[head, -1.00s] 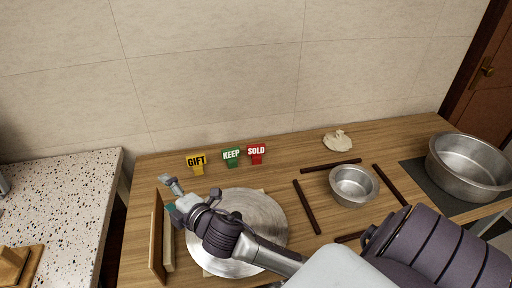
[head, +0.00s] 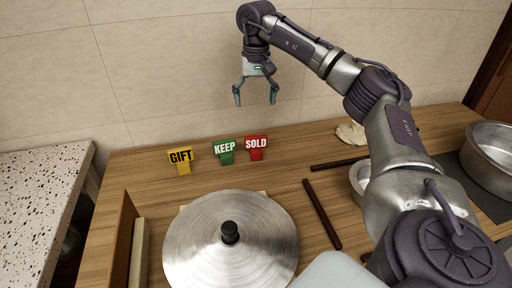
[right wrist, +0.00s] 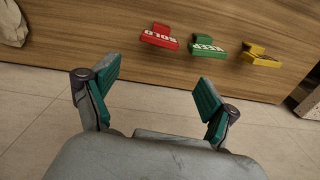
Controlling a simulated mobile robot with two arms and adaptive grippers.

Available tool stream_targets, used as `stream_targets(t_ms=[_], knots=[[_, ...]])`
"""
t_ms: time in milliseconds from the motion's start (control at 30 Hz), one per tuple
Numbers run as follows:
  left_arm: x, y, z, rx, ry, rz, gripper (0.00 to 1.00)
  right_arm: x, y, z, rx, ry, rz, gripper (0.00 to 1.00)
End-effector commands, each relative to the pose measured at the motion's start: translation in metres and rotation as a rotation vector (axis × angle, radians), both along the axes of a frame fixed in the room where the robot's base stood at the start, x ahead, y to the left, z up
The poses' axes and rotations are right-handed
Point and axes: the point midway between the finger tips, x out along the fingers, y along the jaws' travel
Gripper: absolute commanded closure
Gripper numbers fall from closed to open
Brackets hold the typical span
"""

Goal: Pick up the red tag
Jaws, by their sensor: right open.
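The red tag (head: 257,146), marked SOLD, stands upright near the back of the wooden table. The yellow GIFT tag (head: 181,160) stands further left. In the right wrist view the red tag (right wrist: 159,38) lies ahead of the fingers, left of the green one. My right gripper (head: 256,96) is open and empty, pointing down, above the red tag and apart from it. My left gripper is not in view.
A round metal lid with a black knob (head: 230,232) lies in front of the tags. Dark sticks (head: 322,214), a small pot (head: 359,178) and a large pan (head: 492,150) are to the right. A tiled wall (head: 180,70) rises behind the table.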

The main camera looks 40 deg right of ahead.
Motion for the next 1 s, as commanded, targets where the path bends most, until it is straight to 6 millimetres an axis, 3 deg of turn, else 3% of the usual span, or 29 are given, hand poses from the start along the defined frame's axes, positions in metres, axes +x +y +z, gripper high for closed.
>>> stream_targets(t_ms=[400,667,1000], knots=[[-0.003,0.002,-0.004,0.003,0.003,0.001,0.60,-0.004,-0.004,-0.069,-0.012,0.016,0.003,0.15],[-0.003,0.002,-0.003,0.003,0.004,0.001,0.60,-0.004,-0.003,-0.088,-0.011,0.012,0.003,0.15],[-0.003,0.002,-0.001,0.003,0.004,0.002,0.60,-0.006,0.002,-0.132,-0.011,0.012,0.002,0.15]])
